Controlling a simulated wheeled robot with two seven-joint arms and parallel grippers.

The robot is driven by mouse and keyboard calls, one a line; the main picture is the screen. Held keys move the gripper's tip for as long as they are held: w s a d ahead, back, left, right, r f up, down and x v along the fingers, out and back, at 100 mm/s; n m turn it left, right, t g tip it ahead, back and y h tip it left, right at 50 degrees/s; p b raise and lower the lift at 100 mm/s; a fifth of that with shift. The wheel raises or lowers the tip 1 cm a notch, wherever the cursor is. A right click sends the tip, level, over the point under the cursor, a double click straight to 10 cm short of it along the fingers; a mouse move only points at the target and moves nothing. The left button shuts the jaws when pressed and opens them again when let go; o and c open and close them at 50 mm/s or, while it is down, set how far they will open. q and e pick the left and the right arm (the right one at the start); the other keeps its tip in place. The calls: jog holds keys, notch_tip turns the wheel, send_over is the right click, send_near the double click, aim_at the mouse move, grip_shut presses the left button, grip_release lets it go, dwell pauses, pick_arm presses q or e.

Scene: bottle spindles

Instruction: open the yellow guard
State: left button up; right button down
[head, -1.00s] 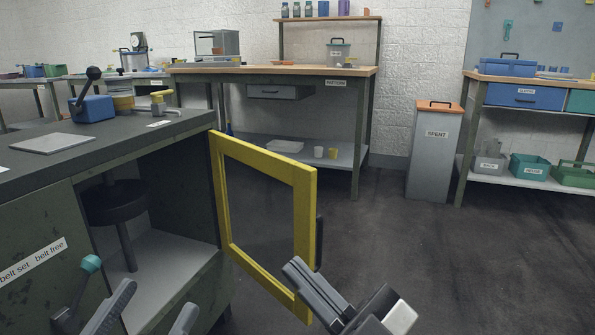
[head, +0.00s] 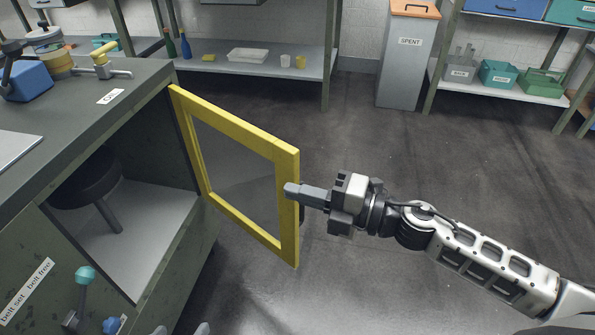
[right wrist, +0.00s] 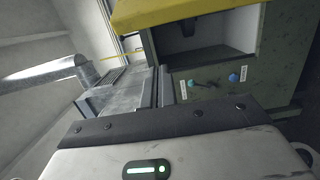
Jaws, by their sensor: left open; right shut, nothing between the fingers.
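The yellow guard (head: 289,235) is a framed panel with a see-through pane, hinged at the corner of the dark green cabinet (head: 70,250). In the head view it stands swung out from the cabinet's opening, which is uncovered. Its yellow edge also crosses the top of the right wrist view (right wrist: 185,12). My right gripper (head: 290,190) is shut and empty, with its fingertips at the guard's free edge bar; I cannot tell whether they touch. The guard's dark handle is mostly hidden behind the fingers. My left gripper (head: 182,330) is open at the bottom edge, only its fingertips showing.
Inside the cabinet is a dark round spindle part (head: 88,180). A teal-knobbed lever (head: 84,276) and a blue knob (head: 113,325) are on its front. A SPENT bin (head: 408,60) stands at the back. The floor right of the guard is clear, except for my arm.

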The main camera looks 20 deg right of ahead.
aim_at(298, 175)
jog(key=w+b, duration=0.1)
jog(key=w, duration=0.2)
jog(key=shift+w+f, duration=0.1)
jog(key=shift+w, duration=0.15)
jog(key=shift+w+d, duration=0.3)
jog(key=shift+d, duration=0.2)
pick_arm(q)
jog(key=shift+w+d+r, duration=0.2)
jog(key=shift+w+r, duration=0.05)
jog(key=shift+r, duration=0.15)
jog(key=shift+s, duration=0.15)
pick_arm(e)
jog(key=shift+d, duration=0.1)
